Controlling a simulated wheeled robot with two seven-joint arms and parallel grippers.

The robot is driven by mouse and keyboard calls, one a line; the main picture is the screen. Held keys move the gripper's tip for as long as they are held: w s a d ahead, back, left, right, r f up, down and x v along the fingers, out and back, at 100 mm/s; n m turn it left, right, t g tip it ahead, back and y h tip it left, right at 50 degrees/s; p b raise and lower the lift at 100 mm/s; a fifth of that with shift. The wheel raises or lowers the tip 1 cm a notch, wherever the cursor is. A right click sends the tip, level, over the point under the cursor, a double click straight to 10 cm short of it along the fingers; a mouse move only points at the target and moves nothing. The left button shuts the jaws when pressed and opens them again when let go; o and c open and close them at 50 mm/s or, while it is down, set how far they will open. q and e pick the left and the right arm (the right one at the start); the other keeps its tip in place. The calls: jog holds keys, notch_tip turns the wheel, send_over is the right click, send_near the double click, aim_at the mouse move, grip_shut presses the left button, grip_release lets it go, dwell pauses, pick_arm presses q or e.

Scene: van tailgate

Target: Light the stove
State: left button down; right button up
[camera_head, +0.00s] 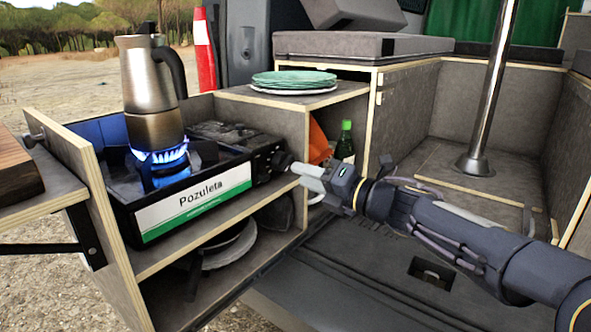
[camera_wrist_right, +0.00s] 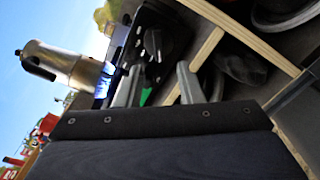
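The camping stove (camera_head: 190,205), labelled Pozuleta, sits on the pull-out shelf at the left. Blue flames (camera_head: 161,156) burn at its burner, under a metal moka pot (camera_head: 150,90). The pot and flame also show in the right wrist view, the pot (camera_wrist_right: 65,62) on its side there because that view is rotated. A dark stove knob (camera_head: 281,160) is on the right end of the stove. My right gripper (camera_head: 300,170) is at this knob; whether it touches cannot be told. In the wrist view its fingers (camera_wrist_right: 158,68) are apart. My left gripper is not in view.
Green and white plates (camera_head: 293,80) are stacked on the cabinet right of the stove. A green bottle (camera_head: 345,142) stands in the compartment below. A metal pole (camera_head: 491,85) rises at the right. A wooden board (camera_head: 15,168) lies at the far left.

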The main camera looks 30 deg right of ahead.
jog(key=v, duration=0.4)
jog(key=shift+p, duration=0.35)
dwell(2.4)
